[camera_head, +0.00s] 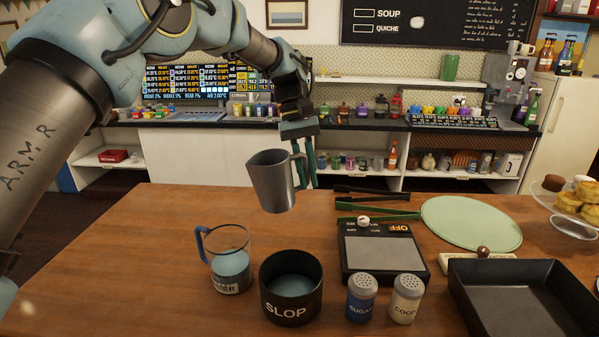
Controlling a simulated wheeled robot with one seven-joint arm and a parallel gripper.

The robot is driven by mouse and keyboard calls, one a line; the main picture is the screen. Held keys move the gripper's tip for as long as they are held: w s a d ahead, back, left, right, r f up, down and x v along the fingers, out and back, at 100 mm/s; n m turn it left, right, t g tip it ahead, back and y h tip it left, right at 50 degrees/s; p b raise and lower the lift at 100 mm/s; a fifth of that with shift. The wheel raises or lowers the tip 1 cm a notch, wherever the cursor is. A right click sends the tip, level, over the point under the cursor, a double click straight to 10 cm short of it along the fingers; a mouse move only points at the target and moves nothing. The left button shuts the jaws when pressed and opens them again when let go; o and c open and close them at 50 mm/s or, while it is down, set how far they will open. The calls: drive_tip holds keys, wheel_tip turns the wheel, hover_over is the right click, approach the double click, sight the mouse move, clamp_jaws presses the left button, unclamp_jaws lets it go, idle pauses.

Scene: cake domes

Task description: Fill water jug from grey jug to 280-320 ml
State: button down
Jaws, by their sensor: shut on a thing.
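My gripper (309,166) is shut on the handle of the grey jug (271,184). It holds the jug in the air, slightly tilted, above and to the right of the water jug. The water jug (228,245) is clear with a blue handle and stands upright on the table at the left. It has blue-grey liquid in it and a label near its base that is partly readable. I cannot read a volume mark on it. No stream shows between the two jugs. The inside of the grey jug is hidden.
A black SLOP pot (291,312) with liquid stands right of the water jug. Behind are a scale reading OFF (384,277), tongs (377,215) and a green round board (470,223). SUGAR (361,303) and COCOA shakers (405,303) and a black tray (520,320) stand at the front right.

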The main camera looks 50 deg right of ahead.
drive_tip(key=shift+s+d+f+t+y, duration=0.15)
drive_tip(key=shift+d+f+t+y, duration=0.15)
drive_tip(key=shift+f+y, duration=0.4)
drive_tip(key=s+d+r, duration=0.3)
drive_tip(key=d, duration=0.2)
drive_tip(key=shift+d+r, duration=0.15)
drive_tip(key=shift+r, duration=0.25)
